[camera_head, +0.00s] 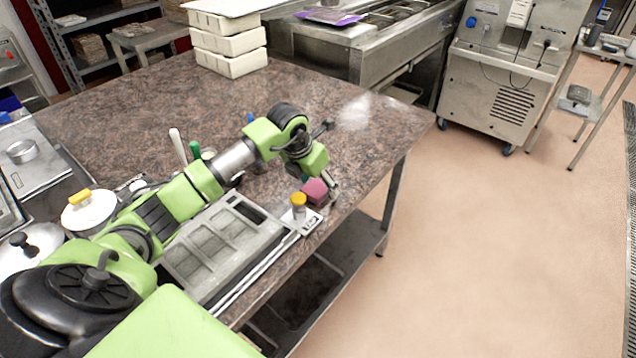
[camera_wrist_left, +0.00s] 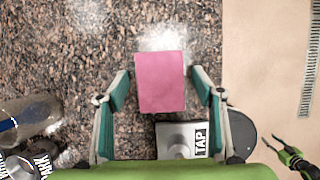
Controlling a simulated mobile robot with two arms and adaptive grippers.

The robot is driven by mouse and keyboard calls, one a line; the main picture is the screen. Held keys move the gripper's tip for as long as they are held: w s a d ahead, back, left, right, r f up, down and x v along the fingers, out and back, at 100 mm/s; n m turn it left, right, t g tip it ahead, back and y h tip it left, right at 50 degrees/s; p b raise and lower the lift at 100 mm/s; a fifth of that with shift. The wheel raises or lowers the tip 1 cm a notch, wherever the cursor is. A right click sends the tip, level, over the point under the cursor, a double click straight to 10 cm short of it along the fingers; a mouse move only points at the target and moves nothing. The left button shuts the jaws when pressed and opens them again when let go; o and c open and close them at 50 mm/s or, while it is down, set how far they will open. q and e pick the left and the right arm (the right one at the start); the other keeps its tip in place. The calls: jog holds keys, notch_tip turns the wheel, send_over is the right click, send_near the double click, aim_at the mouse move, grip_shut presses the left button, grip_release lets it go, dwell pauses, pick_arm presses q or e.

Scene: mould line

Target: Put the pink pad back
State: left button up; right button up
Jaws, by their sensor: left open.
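The pink pad (camera_head: 316,192) lies on the speckled stone table, near its right edge. In the left wrist view the pad (camera_wrist_left: 160,85) shows as a pink block between the two fingers of my left gripper (camera_wrist_left: 159,78). The gripper is open, with a gap on each side of the pad. In the head view my left gripper (camera_head: 320,184) is right at the pad and partly hides it. A metal plate labelled TAP (camera_wrist_left: 183,141) sits just below the pad. A green and black gripper-like part of mine (camera_wrist_left: 297,160) shows small at lower right; its jaw state is unclear.
A yellow-topped post (camera_head: 299,204) stands on the plate close to the pad. A grey compartment tray (camera_head: 214,246) lies beside it, and lidded pots (camera_head: 88,212) stand at left. White powder (camera_head: 355,112) marks the table beyond the gripper. White boxes (camera_head: 229,45) are stacked behind.

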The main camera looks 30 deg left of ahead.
pick_arm(q)
jog(key=b+v, duration=0.2)
jog(key=v, duration=1)
jog(key=shift+r, duration=0.1)
